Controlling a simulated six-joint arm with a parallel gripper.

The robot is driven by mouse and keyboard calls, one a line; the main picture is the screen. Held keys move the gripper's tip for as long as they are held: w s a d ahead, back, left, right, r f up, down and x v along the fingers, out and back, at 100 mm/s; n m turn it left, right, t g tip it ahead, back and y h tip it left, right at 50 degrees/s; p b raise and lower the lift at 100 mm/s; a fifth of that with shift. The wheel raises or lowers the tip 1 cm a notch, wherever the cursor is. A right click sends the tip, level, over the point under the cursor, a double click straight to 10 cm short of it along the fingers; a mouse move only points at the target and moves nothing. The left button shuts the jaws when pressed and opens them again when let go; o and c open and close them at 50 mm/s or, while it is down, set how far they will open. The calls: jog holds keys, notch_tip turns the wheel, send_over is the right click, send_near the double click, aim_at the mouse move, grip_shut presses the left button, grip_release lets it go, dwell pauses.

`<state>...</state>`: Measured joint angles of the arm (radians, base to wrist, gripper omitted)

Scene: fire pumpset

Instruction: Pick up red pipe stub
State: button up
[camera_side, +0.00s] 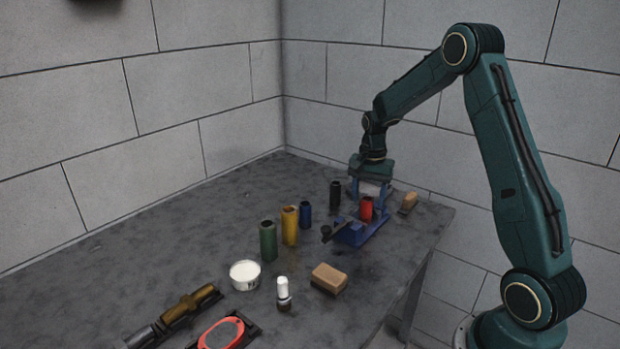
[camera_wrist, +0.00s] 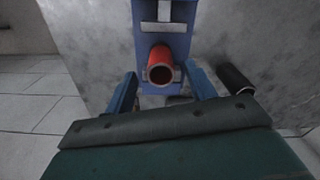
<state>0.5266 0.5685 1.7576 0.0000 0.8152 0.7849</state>
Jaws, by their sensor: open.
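The red pipe stub (camera_side: 366,208) stands upright in a blue vise-like holder (camera_side: 352,234) toward the right side of the table. In the wrist view the stub (camera_wrist: 160,66) shows its open dark top, with the blue holder (camera_wrist: 148,22) behind and around its lower part. My gripper (camera_side: 370,190) is above and close to the stub, pointing down, with its blue fingers apart. In the wrist view my gripper's fingers (camera_wrist: 163,92) are open to either side of the stub, which lies a little beyond the line between the tips. Nothing is held.
A black pipe stub (camera_side: 335,194) stands just left of the gripper, and a wooden-handled brush (camera_side: 408,202) lies to its right. Blue (camera_side: 305,214), yellow (camera_side: 289,226) and green (camera_side: 268,241) stubs stand farther left. A tan block (camera_side: 328,278) lies in front. The table's right edge is near.

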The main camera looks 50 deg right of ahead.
aim_at(367, 198)
jog(key=shift+f, duration=2.25)
jog(key=shift+w, duration=0.1)
grip_shut()
jog(key=shift+r, duration=0.2)
notch_tip(367, 198, up, 20)
jog(key=shift+f, duration=0.15)
